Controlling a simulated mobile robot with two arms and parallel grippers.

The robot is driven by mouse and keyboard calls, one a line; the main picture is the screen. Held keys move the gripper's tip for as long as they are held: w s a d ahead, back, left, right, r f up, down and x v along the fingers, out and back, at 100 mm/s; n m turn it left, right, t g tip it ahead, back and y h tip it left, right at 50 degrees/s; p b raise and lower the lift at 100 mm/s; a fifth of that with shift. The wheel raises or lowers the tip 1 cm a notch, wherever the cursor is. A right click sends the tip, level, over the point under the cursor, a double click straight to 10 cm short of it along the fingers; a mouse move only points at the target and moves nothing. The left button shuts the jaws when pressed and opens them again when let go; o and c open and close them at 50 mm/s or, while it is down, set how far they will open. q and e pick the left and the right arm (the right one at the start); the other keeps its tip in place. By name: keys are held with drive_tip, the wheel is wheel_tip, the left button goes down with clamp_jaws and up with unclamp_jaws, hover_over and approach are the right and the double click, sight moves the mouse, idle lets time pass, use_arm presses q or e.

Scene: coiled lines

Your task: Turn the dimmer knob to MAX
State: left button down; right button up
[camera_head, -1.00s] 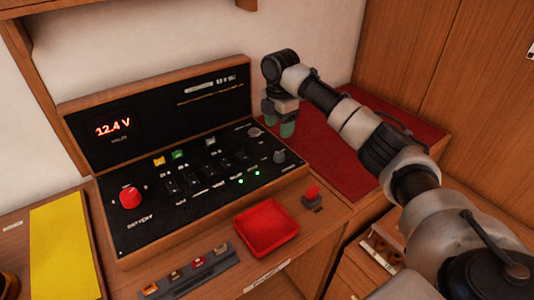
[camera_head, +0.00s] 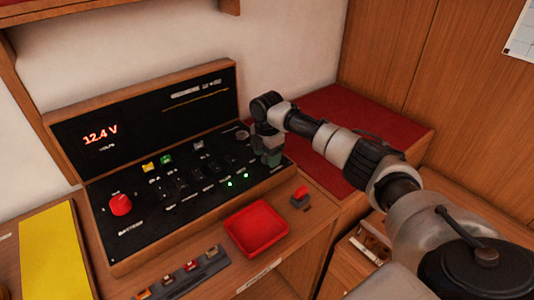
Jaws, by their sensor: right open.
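The black control panel (camera_head: 150,215) lies in a wooden frame on the counter. My right gripper (camera_head: 271,158) is open, pointing down with its greenish fingertips at the panel's right end. The small grey dimmer knob stood at this spot in the earlier view; now the fingers cover it, so its pointer and its contact with them cannot be told. Another round grey control (camera_head: 242,135) shows just left of the gripper. A large red knob (camera_head: 120,204) sits at the panel's left end. My left gripper is out of view.
The upright display (camera_head: 100,135) reads 12.4 V. A yellow sheet (camera_head: 55,255) lies at left.

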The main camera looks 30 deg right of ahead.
drive_tip(key=shift+c, duration=1.1)
drive_tip(key=c, duration=0.7)
drive_tip(key=shift+r+m+p, duration=0.2)
drive_tip(key=shift+m+p, duration=0.3)
drive_tip(key=shift+p, duration=0.25)
drive_tip(key=m+p, duration=0.7)
drive_tip(key=m, duration=0.1)
drive_tip(key=shift+m, duration=0.3)
drive_tip(key=m+p, duration=0.2)
drive_tip(key=m, duration=0.1)
drive_tip(key=shift+m, duration=0.3)
drive_tip(key=m+p, duration=0.1)
drive_tip(key=m, duration=0.2)
drive_tip(key=shift+m+p, duration=0.3)
drive_tip(key=shift+p, duration=0.1)
drive_tip(key=m+p, duration=0.1)
drive_tip(key=m, duration=0.2)
drive_tip(key=shift+f+m, duration=0.1)
drive_tip(key=shift+m, duration=0.2)
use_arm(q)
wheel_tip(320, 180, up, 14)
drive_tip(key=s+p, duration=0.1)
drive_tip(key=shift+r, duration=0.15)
use_arm(e)
drive_tip(key=shift+m, duration=1.6)
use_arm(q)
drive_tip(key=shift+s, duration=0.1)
